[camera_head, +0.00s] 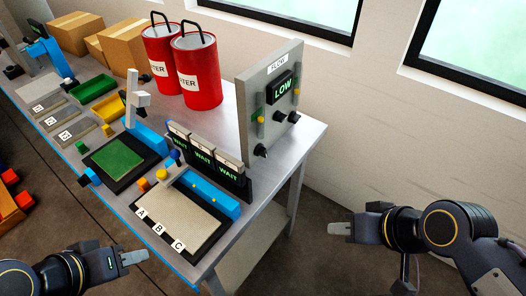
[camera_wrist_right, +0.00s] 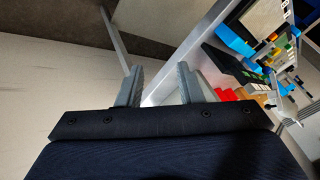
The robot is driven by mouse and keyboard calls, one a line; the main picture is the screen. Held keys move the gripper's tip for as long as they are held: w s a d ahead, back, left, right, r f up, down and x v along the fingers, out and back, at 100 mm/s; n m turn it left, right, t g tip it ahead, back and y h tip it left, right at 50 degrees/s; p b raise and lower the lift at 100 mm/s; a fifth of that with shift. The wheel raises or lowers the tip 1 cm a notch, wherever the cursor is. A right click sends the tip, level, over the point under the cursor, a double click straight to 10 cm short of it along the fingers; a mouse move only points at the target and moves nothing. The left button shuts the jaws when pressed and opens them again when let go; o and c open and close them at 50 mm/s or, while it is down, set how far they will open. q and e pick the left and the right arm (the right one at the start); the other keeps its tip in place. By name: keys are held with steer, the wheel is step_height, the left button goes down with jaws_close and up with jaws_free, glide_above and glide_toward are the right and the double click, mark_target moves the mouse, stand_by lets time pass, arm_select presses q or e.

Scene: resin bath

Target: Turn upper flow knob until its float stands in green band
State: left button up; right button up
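The grey flow panel (camera_head: 249,125) stands upright at the right end of the bench, with a FLOW sign and a black display (camera_head: 282,87) reading LOW. Two tubes with green parts flank the display, each with a yellow float; one float (camera_head: 261,119) is at the left, another (camera_head: 297,91) at the right. Several dark knobs show, two below the display (camera_head: 280,116) and one low at the left (camera_head: 261,150). Which is the upper one is unclear. My right gripper (camera_head: 340,231) is open, empty, off the bench to the right; its parted fingers show in the wrist view (camera_wrist_right: 158,84). My left gripper (camera_head: 133,258) is in front of the bench.
Three WAIT displays (camera_head: 203,157) and a tray marked A, B, C (camera_head: 187,218) stand left of the panel. Red canisters (camera_head: 196,72) are behind. A green pad (camera_head: 116,158) lies further left. The floor right of the bench is free.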

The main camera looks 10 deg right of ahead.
mark_target(265, 151)
steer(key=w+a+f+m+g+y+b, duration=0.1)
steer(key=w+a+m+g+y, duration=0.1)
steer(key=w+a+m+y, duration=0.75)
steer(key=w+d+f+m+t, duration=0.2)
steer(key=w+f+m+t, duration=0.25)
steer(key=w+m, duration=0.25)
steer(key=w+d+f+m+t, duration=0.3)
steer(key=w+m+t, duration=0.2)
steer(key=w+m, duration=0.2)
steer(key=shift+h, duration=0.25)
steer(key=x, duration=0.7)
steer(key=shift+w+a+f, duration=0.1)
steer(key=shift+w+a, duration=0.05)
steer(key=shift+a, duration=0.15)
jaws_close()
